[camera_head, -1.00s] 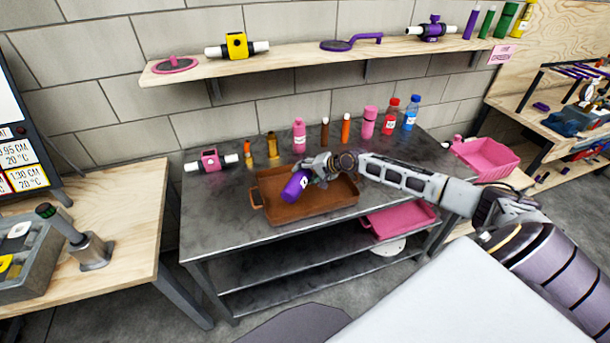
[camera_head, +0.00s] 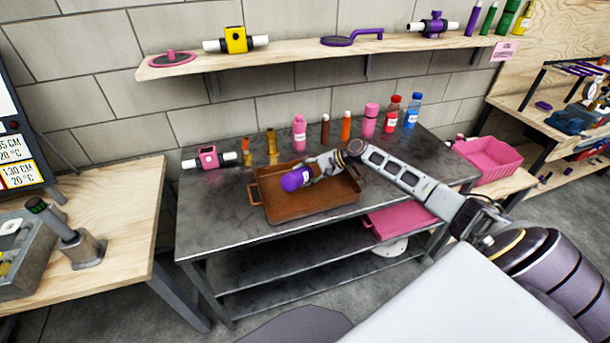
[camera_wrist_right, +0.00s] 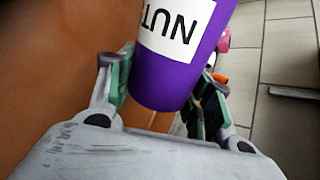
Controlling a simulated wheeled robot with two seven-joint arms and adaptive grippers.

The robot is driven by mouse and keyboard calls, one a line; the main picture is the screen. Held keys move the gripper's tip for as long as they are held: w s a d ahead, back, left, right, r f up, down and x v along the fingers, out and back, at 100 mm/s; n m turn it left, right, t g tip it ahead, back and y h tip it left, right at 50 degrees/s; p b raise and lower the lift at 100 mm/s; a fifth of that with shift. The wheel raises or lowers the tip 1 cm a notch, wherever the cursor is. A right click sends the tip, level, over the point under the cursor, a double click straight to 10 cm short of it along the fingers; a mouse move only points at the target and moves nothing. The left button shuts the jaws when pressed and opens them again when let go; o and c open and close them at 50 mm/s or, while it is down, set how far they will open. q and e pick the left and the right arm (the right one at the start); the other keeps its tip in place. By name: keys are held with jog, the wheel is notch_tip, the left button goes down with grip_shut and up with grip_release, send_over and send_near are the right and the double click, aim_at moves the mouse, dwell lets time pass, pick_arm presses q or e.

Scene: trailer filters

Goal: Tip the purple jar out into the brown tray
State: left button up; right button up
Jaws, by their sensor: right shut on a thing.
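The purple jar (camera_head: 296,179) is in my right gripper (camera_head: 312,170), held over the brown tray (camera_head: 288,215) on the metal table. The jar lies tilted, close to level, with one end toward the left. In the right wrist view the jar (camera_wrist_right: 165,82) sits between the two fingers of my right gripper (camera_wrist_right: 165,90). Its white label reads upside down, starting "NUT". The brown tray (camera_wrist_right: 55,60) fills the left of that view. Nothing is seen falling from the jar, and the tray floor that shows looks bare. My left gripper is not in view.
Several bottles, among them a pink one (camera_head: 299,133) and a red one (camera_head: 391,115), stand along the table's back. A pink valve piece (camera_head: 209,158) lies at the back left. A wall shelf (camera_head: 310,57) runs above. A pink bin (camera_head: 487,160) is at the right.

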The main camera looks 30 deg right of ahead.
jog(key=shift+w+f+m+g+y+b, duration=0.1)
jog(key=shift+f+m+g+y+b, duration=0.1)
jog(key=shift+m+g+y+b, duration=0.45)
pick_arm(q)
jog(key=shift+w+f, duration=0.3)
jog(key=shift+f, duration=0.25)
pick_arm(e)
jog(key=shift+t+y, duration=0.25)
jog(key=shift+y, duration=0.1)
jog(key=shift+m, duration=0.25)
pick_arm(q)
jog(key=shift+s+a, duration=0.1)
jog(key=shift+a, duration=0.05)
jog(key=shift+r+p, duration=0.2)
jog(key=shift+p, duration=0.1)
pick_arm(e)
jog(key=shift+r, duration=0.15)
